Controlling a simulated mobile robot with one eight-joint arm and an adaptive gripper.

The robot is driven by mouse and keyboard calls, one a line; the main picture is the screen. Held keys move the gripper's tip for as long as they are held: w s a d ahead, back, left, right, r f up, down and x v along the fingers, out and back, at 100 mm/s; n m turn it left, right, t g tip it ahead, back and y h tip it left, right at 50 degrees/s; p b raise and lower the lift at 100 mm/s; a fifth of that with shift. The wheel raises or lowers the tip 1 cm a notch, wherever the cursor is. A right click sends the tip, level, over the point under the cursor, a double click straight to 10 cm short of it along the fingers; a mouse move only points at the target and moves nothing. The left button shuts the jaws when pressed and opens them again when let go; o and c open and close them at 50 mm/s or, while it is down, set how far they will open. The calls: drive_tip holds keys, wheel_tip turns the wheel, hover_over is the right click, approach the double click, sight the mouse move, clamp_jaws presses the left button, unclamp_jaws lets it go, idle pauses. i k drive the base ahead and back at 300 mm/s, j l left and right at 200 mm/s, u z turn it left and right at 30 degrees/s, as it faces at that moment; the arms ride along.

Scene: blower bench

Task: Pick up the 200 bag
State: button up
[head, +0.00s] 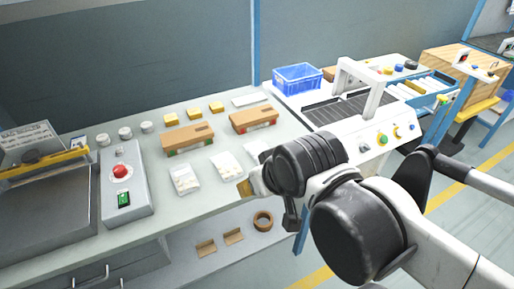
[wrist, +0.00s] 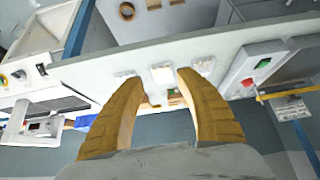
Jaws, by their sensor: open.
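Clear bags with pale contents lie in a row on the bench (head: 150,225). In the head view one bag (head: 184,180) is at the left and another bag (head: 227,165) right of it; a third, further right, is partly hidden by my arm. The wrist view shows a left bag (wrist: 124,74), a middle bag (wrist: 162,75) and a right bag (wrist: 204,66). No label is readable, so I cannot tell which is the 200 bag. My gripper (wrist: 160,78) is open and empty, its tan fingers either side of the middle bag in that view. In the head view a fingertip (head: 245,188) shows near the bench's front edge.
Two brown boxes (head: 187,137) (head: 253,118) stand behind the bags, with yellow blocks (head: 194,113) behind them. A grey control box (head: 126,186) is left. A white conveyor machine (head: 349,118) and blue crate (head: 297,78) are right. A tape roll (head: 262,220) lies on the lower shelf.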

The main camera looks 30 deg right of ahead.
sight(227, 168)
drive_tip(key=k+l+z, duration=0.15)
drive_tip(key=l, duration=0.3)
drive_tip(key=k+l+z, duration=0.15)
drive_tip(key=l, duration=0.25)
drive_tip(key=k+l+z, duration=0.15)
drive_tip(key=l, duration=0.3)
drive_tip(key=i, duration=0.05)
